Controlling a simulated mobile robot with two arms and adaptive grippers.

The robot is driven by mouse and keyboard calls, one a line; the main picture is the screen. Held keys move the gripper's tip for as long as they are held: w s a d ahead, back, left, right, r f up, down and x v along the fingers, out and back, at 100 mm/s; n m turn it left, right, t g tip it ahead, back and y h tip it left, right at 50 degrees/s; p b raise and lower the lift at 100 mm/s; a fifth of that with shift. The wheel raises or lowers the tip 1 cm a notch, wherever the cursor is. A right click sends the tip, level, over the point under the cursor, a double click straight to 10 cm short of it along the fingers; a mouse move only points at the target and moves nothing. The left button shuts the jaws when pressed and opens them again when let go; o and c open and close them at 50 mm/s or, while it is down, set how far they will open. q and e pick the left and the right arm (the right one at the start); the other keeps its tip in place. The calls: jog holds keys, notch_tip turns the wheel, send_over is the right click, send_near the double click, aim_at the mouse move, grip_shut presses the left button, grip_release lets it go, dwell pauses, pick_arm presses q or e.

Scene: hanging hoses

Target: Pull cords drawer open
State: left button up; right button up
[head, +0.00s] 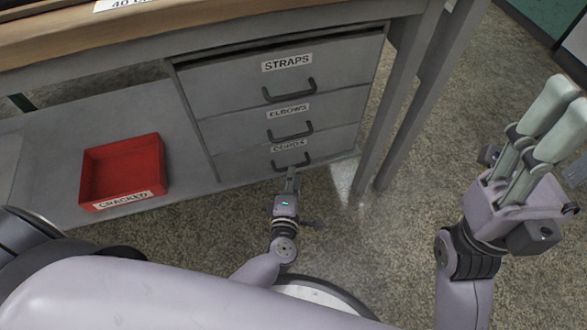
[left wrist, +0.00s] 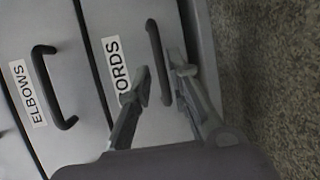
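The cords drawer (head: 248,163) is the lowest of the drawers in the grey cabinet and looks closed, its front in line with the others. Its dark bar handle (head: 291,163) is also in the left wrist view (left wrist: 154,38), beside the partly covered label (left wrist: 117,68). My left gripper (head: 291,174) is at this handle. In the left wrist view its two fingers (left wrist: 163,80) stand apart on either side of the handle, with a gap visible. My right gripper (head: 562,108) is raised at the right, away from the cabinet, with nothing seen in it.
Above are the elbows drawer (head: 235,125) and the straps drawer (head: 225,85), both with handles. A red tray (head: 125,170) marked CRACKED sits on the low shelf at left. Table legs (head: 405,100) stand right of the drawers. The speckled floor in front (head: 385,235) is clear.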

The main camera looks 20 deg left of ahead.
pick_arm(q)
jog(key=shift+b+x, duration=0.5)
jog(key=shift+x, duration=1.8)
jog(key=shift+c, duration=0.2)
grip_shut()
